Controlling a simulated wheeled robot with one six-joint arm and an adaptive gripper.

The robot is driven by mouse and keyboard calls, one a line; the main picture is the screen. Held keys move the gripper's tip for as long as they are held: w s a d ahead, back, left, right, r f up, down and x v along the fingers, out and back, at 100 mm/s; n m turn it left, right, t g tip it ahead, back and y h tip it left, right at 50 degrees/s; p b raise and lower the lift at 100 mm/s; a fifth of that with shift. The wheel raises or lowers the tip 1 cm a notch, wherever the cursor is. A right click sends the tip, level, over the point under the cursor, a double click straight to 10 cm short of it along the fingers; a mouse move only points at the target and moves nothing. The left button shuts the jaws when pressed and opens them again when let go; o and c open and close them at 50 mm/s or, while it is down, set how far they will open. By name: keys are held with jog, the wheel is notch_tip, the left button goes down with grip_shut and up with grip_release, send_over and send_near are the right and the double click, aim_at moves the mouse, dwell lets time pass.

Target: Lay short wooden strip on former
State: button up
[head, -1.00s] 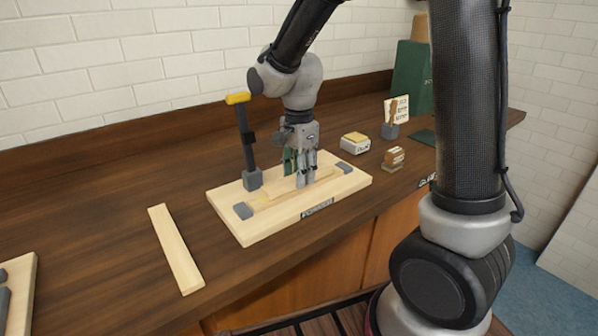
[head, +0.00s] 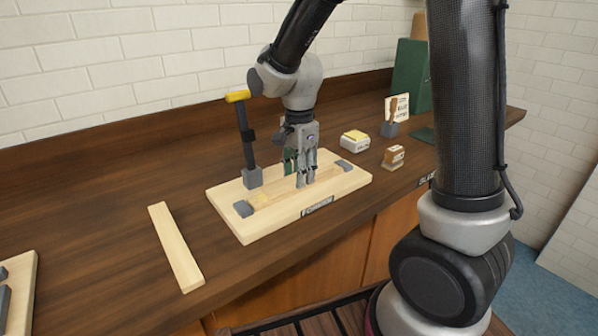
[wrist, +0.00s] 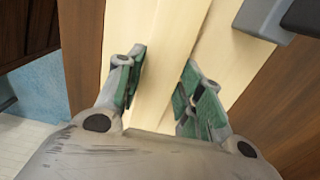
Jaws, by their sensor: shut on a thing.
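The former (head: 238,229) is a pale wooden board on the bench, with a grey block at each end and a name label on its front edge. My gripper (head: 305,183) is over its middle, pointing down. In the wrist view my gripper (wrist: 160,85) has its green-padded fingers shut on a pale strip, the short wooden strip (wrist: 152,70). The strip runs along the former. Another pale strip (head: 176,247) lies on the bench to the left.
A yellow-topped clamp (head: 245,140) stands upright on the former's back left. A white block with a yellow top (head: 355,140), a small wooden-topped item (head: 393,156) and a holder with a card (head: 391,127) stand to the right. Another board (head: 25,285) is at the left edge.

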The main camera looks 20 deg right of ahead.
jog(key=o, duration=1.1)
notch_tip(320, 180, up, 12)
